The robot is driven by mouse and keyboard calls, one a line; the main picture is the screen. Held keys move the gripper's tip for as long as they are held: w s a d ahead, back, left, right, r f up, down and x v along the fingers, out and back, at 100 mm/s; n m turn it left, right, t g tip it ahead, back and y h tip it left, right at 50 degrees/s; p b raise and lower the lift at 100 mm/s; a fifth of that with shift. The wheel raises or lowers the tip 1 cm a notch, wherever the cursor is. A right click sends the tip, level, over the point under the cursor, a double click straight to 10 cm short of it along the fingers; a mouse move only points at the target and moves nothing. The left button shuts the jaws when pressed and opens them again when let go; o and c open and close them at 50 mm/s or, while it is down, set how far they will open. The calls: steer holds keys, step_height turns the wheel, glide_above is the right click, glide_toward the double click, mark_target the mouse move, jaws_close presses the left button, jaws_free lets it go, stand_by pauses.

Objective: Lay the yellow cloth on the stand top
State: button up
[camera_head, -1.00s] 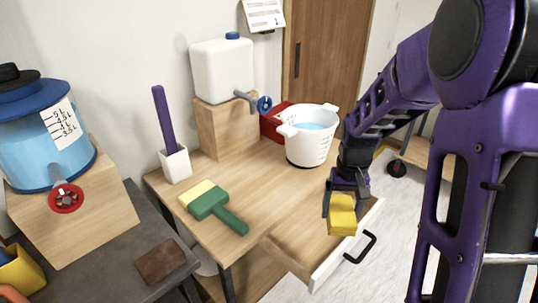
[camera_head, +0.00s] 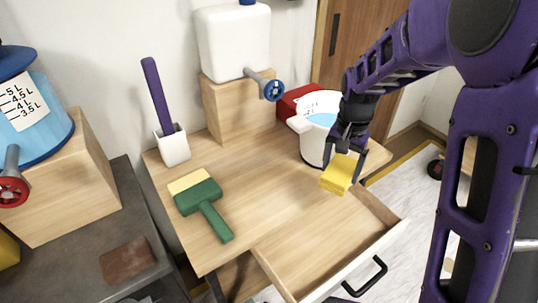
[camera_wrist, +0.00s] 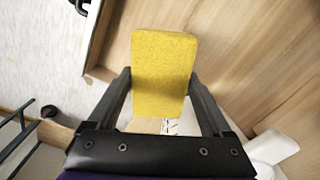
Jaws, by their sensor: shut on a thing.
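The yellow cloth (camera_head: 339,175) looks like a thick folded block. My gripper (camera_head: 345,163) is shut on it and holds it above the right part of the wooden table, just in front of the white bucket. In the wrist view the cloth (camera_wrist: 163,65) sits between the two black fingers (camera_wrist: 161,78) and hides part of what lies below. I cannot tell which surface is the stand top; a wooden block stand (camera_head: 238,110) under the white tank and the wooden table top (camera_head: 265,195) both show.
The white bucket (camera_head: 313,148) holds blue water, with a red box (camera_head: 299,98) behind it. The table's drawer (camera_head: 340,255) is open and looks empty. A green brush (camera_head: 203,200) lies at the left; a white cup (camera_head: 173,147) stands behind it. The table's middle is clear.

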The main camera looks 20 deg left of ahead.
steer(key=s+a+m+b, duration=0.2)
steer(key=a+m, duration=0.2)
steer(key=a, duration=1.1)
glide_above(275, 197)
steer(key=shift+m, duration=0.4)
step_height(275, 197, down, 5)
steer(key=shift+f+b, duration=0.1)
steer(key=shift+b, duration=0.25)
steer(key=shift+f+b, duration=0.4)
steer(key=shift+f, duration=1.95)
steer(key=shift+f, duration=0.1)
steer(key=shift+f, duration=0.15)
steer(key=o, duration=1.3)
steer(key=shift+c, duration=0.2)
step_height(275, 197, up, 12)
steer(key=p, duration=0.2)
steer(key=shift+r, duration=0.25)
